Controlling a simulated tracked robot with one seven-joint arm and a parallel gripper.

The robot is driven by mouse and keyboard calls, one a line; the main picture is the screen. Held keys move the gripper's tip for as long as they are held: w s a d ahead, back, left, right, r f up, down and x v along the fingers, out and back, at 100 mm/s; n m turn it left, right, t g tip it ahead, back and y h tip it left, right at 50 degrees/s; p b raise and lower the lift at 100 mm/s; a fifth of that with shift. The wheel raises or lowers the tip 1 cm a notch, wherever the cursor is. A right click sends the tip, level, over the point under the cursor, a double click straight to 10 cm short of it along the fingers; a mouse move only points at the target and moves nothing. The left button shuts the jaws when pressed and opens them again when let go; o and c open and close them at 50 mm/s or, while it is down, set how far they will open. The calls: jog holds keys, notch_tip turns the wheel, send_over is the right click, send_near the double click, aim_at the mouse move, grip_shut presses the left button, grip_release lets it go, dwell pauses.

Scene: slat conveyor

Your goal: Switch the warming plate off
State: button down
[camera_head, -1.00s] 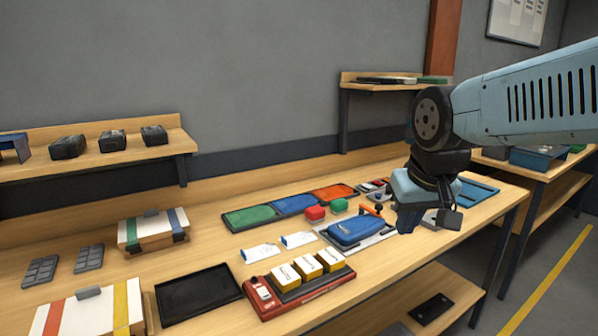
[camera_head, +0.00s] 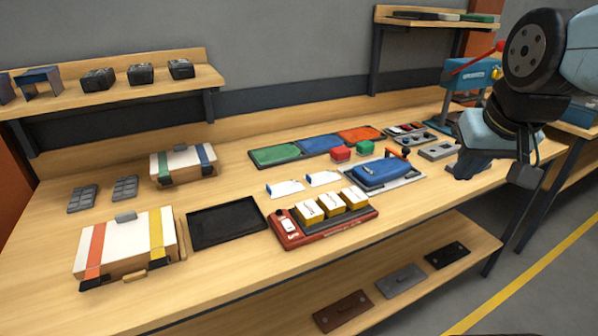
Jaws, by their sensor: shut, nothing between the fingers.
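The warming plate (camera_head: 330,235) is a red unit near the front edge of the bench, with a dark top. Several yellow boxes with white tops (camera_head: 331,202) stand in a row on it. A white switch (camera_head: 288,226) sits on its left end; its on or off position is too small to tell. My gripper (camera_head: 462,170) is at the right, pointing down over the right part of the bench, shut and empty. It is well to the right of the warming plate and apart from it.
A blue press-like device (camera_head: 382,172) with a raised handle lies between my gripper and the plate. White cards (camera_head: 322,179) lie behind the plate, and a black tray (camera_head: 226,222) to its left. A striped box (camera_head: 125,240) is further left. A lower shelf (camera_head: 410,262) runs beneath.

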jog(key=w+a+n+g, duration=0.2)
jog(key=w+a, duration=0.4)
jog(key=a, duration=0.1)
jog(key=n+g, duration=0.3)
jog(key=n, duration=0.1)
send_over(285, 220)
notch_tip(285, 220, down, 7)
notch_tip(285, 220, down, 14)
jog(key=shift+r, duration=0.1)
